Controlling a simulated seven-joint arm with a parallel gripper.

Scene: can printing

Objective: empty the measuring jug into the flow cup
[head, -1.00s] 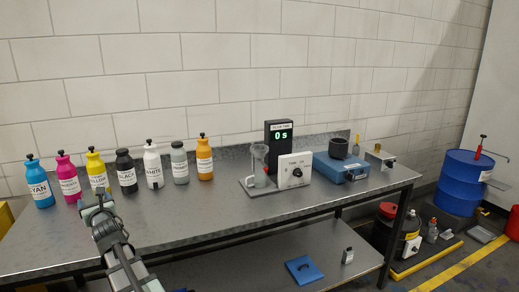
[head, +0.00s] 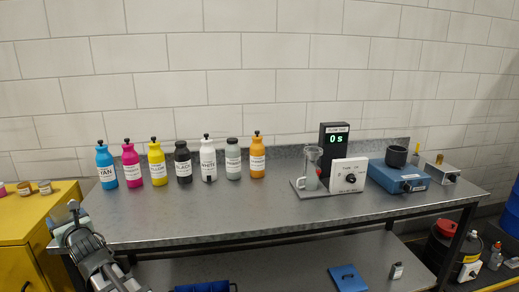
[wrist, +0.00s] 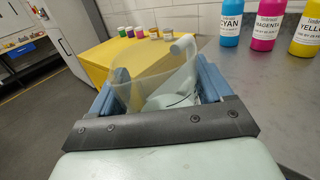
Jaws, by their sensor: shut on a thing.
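The clear measuring jug (wrist: 150,78) is between the blue fingers of my gripper (wrist: 158,98) in the wrist view, and the gripper is shut on it. I cannot tell how much liquid is in it. In the head view my gripper (head: 72,214) is at the left end of the bench, and the jug is hard to make out there.
Cyan (head: 106,166), magenta (head: 130,166), yellow (head: 157,165) and several more bottles stand along the bench back. A white dial box (head: 347,176) is right of the cup. A yellow cabinet (head: 35,222) with small jars is at left. The bench front (head: 230,220) is clear.

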